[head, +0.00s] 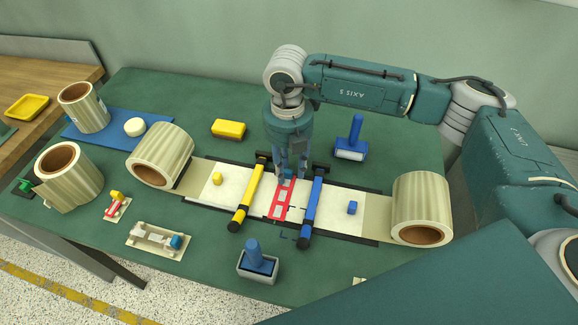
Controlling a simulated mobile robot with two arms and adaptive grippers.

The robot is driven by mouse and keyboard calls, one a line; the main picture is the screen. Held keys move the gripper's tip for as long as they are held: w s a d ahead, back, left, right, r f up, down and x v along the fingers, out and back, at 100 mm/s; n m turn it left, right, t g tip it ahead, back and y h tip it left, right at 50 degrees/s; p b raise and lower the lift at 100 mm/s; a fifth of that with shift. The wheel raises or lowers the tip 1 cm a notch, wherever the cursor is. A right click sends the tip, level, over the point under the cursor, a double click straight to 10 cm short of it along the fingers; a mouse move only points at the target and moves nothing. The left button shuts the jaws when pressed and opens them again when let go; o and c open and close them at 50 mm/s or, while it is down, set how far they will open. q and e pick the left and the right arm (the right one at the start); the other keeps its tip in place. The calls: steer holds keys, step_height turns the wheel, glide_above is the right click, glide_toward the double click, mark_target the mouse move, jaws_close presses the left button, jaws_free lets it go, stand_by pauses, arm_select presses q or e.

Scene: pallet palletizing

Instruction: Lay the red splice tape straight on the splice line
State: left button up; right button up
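The red splice tape (281,204) is a red strip with pale windows. It lies across the white splice area between a yellow bar (246,200) and a blue bar (312,213). It looks flat and roughly parallel to the bars, but I cannot tell whether it is exactly on the splice line, which it covers or which is too small to see. My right gripper (290,174) points straight down at the far end of the tape, by a small blue piece there. Its fingers look slightly apart; whether they grip that piece is unclear. My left gripper is not in view.
Striped rolls stand at the left (160,155) and right (422,208) of the splice strip. A blue-handled tool (258,262) stands in front and another (351,140) behind. A yellow block (228,129) lies behind left.

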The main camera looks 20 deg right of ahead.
step_height(320, 180, up, 7)
steer(key=p, duration=0.3)
steer(key=shift+p, duration=0.3)
stand_by(0.4)
steer(key=shift+s+f, duration=0.1)
stand_by(0.4)
